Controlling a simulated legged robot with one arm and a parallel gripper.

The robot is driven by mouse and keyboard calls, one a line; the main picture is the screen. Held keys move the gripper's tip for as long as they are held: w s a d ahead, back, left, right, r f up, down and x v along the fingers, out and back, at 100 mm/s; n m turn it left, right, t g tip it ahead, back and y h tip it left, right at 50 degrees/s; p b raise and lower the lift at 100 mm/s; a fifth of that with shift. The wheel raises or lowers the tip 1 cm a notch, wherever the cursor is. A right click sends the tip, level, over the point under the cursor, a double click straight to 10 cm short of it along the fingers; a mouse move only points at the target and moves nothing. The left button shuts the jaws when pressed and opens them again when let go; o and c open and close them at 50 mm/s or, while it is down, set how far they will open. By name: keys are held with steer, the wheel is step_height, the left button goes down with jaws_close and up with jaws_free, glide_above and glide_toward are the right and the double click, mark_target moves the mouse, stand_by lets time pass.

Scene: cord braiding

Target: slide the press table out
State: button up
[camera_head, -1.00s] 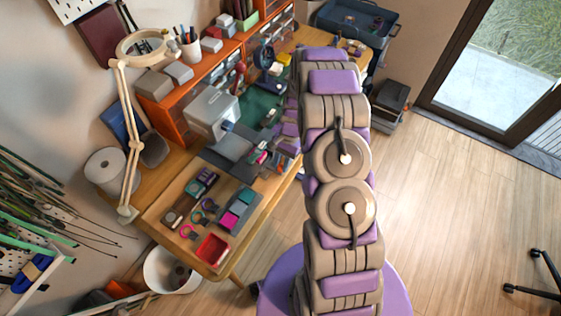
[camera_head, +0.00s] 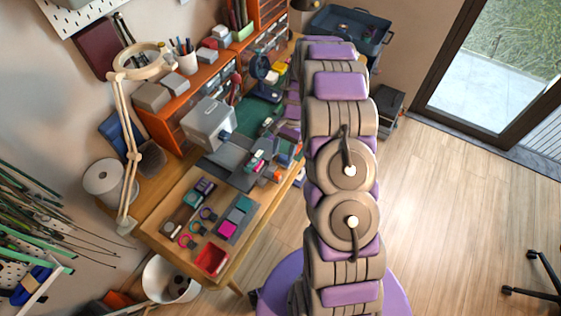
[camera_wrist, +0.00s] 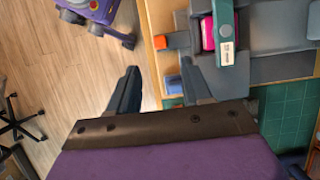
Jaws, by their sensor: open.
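The press (camera_head: 208,122) is a light grey box-shaped machine on the workbench in the head view. A dark grey flat part in front of it looks like the press table (camera_head: 228,158), with small pink and teal pieces at its right. In the wrist view, grey flat parts (camera_wrist: 274,68) at the upper right carry a pink block (camera_wrist: 208,33) and a teal bar (camera_wrist: 227,35); I cannot tell which part is the press table. My gripper (camera_wrist: 160,72) is open and empty. Its right finger is close to the grey parts; contact is unclear.
An orange block (camera_wrist: 160,42) and a blue block (camera_wrist: 174,84) lie by the bench edge near my fingers. A green mat (camera_wrist: 287,115) is at the right. Open floor lies right.

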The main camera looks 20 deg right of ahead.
steer(key=v, duration=0.8)
steer(key=shift+p, duration=0.45)
steer(key=s+a+r+n+h, duration=0.1)
steer(key=s+a+r+n, duration=0.2)
steer(key=s+a+r, duration=0.35)
steer(key=s+a+r+n+h, duration=0.15)
steer(key=s+a+r, duration=0.25)
steer(key=s+r, duration=0.45)
steer(key=s+a+r+n, duration=0.1)
steer(key=s+r+n, duration=0.1)
steer(key=s, duration=0.8)
steer(key=s+a+r+n+t+h, duration=0.1)
steer(key=s+a+r+n, duration=0.1)
steer(key=s, duration=0.8)
steer(key=shift+s+r+n, duration=0.4)
steer(key=shift+r+n, duration=0.2)
steer(key=shift+n, duration=0.55)
